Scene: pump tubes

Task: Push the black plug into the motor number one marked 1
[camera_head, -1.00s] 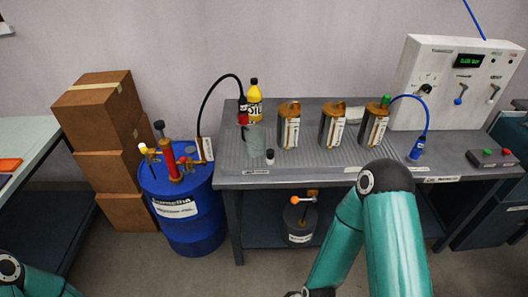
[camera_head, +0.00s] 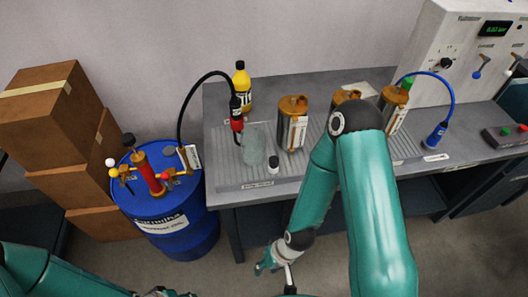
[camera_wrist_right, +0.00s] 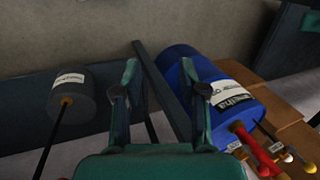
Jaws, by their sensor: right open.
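I cannot read which is marked 1. A small black-topped white piece (camera_head: 273,164), possibly the black plug, stands at the bench's front, left of the motors. My right gripper (camera_head: 266,264) is low in front of the bench, apart from these things. In the right wrist view it (camera_wrist_right: 158,75) is open and empty. My left gripper is mostly cut off at the bottom edge.
A blue drum (camera_head: 180,216) with a red pump stands left of the workbench (camera_head: 240,185). A clear jug (camera_head: 252,148), a yellow oil bottle (camera_head: 242,85) and a black hose are on the bench's left side. Cardboard boxes (camera_head: 50,115) are stacked at far left.

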